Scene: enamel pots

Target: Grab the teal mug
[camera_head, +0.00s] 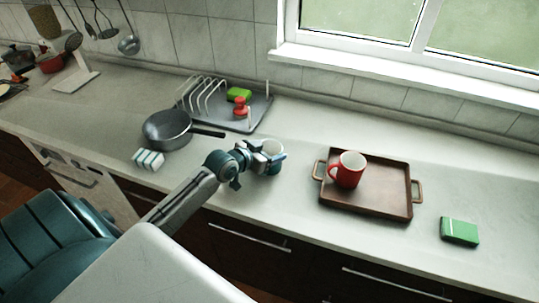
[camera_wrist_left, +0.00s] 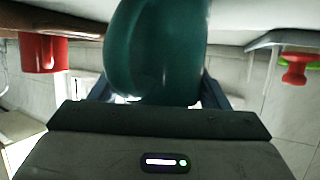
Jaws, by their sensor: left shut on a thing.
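The teal mug (camera_wrist_left: 158,50) fills the upper middle of the left wrist view, between my fingers. My left gripper (camera_head: 266,153) is shut on it. I cannot tell whether the mug touches the counter. My right gripper is not in view.
A red mug (camera_head: 348,170) stands on the brown tray (camera_head: 385,205). A green box (camera_head: 459,231) lies farther right. A frying pan (camera_head: 166,127), white-and-teal block (camera_head: 148,159) and dish rack (camera_head: 257,112) stand to the left.

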